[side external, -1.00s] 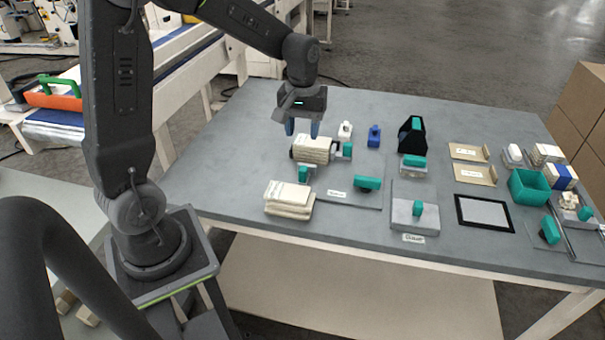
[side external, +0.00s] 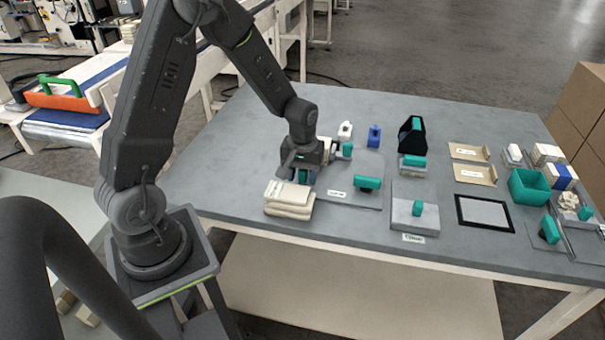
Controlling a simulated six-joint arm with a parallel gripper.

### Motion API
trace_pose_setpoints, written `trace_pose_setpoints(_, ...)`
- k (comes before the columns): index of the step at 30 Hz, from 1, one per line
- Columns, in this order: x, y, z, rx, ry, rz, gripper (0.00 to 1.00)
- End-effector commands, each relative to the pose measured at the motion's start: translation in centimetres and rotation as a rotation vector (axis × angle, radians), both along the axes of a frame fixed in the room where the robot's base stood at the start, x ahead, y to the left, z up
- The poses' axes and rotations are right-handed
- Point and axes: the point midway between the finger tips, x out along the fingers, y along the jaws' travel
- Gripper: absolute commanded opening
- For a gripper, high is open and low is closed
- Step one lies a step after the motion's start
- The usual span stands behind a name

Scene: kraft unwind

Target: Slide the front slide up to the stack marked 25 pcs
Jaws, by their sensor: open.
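My gripper (side external: 303,179) is low over the left part of the table, open, with its fingers down at a small teal-handled slide (side external: 303,175). I cannot tell whether the fingers touch the handle. A pale paper stack (side external: 327,143) is behind my gripper and mostly hidden by it; any count mark on it is not readable. Another teal-handled piece (side external: 347,149) stands at the right of that stack. A grey plate (side external: 352,198) with a small white label and a teal handle (side external: 367,183) lies to the right of my gripper.
A pile of folded pale bundles (side external: 289,200) lies close in front of my gripper. White and blue small items (side external: 374,136) and a black holder (side external: 412,135) stand behind to the right. A teal bin (side external: 529,187) and a black-framed pad (side external: 485,213) are further right.

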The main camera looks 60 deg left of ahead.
Motion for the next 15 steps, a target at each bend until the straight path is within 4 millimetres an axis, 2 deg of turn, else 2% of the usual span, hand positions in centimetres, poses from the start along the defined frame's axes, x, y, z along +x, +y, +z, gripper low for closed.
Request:
trace_pose_setpoints(6, 0.0, 0.0, -0.03, 0.0, 0.0, 0.0, 0.47)
trace_pose_setpoints(15, 0.01, 0.0, 0.0, 0.001, -0.001, 0.0, 0.19)
